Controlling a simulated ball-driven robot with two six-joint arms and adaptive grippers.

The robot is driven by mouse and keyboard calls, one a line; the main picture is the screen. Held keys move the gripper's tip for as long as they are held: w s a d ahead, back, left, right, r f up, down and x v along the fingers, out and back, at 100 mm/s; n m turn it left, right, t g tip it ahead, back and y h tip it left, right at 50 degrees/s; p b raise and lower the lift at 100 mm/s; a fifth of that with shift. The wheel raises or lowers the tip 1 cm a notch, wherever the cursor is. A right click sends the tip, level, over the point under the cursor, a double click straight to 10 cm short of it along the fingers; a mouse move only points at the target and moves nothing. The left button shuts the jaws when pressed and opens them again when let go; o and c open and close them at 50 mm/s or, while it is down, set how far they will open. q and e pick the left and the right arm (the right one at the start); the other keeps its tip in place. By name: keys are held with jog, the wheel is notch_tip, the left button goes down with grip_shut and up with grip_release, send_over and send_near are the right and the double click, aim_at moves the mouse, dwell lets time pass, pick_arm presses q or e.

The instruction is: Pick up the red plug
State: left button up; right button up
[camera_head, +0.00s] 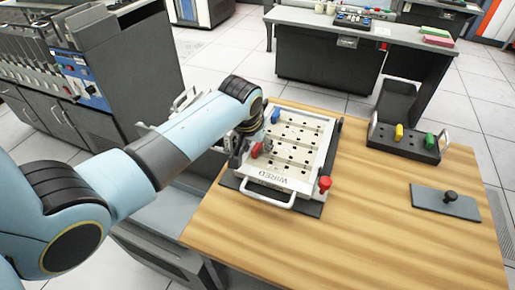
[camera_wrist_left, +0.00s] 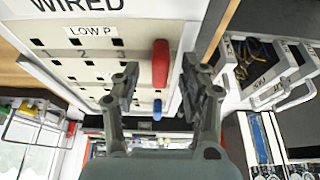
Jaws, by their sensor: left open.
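The red plug (camera_head: 256,149) sits on the white board (camera_head: 281,186) marked WIRED, near its left edge. My left gripper (camera_head: 251,140) is right at it and partly hides it in the head view. In the left wrist view the red plug (camera_wrist_left: 160,63) appears between the two open fingertips of my left gripper (camera_wrist_left: 160,75). A gap shows on each side of it; I cannot tell how deep it lies between the fingers. My right gripper is not in view.
A blue plug (camera_head: 275,116) stands on the board farther back. A red knob (camera_head: 325,183) is at its right front corner. A dark rack (camera_head: 404,147) holds a yellow plug (camera_head: 399,132) and a green plug (camera_head: 429,141). The front of the wooden table (camera_head: 350,240) is clear.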

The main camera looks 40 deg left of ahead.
aim_at(257, 146)
pick_arm(q)
grip_shut()
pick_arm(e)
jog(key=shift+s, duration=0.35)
pick_arm(q)
jog(key=shift+r, duration=0.65)
notch_tip(257, 146, up, 3)
jog(key=s+d+r+p, duration=0.2)
jog(key=s+r+p, duration=0.4)
jog(key=s+r, duration=0.5)
jog(key=shift+s+d+r+p, duration=0.2)
jog(key=shift+d+r+p, duration=0.05)
jog(key=shift+r+p, duration=0.1)
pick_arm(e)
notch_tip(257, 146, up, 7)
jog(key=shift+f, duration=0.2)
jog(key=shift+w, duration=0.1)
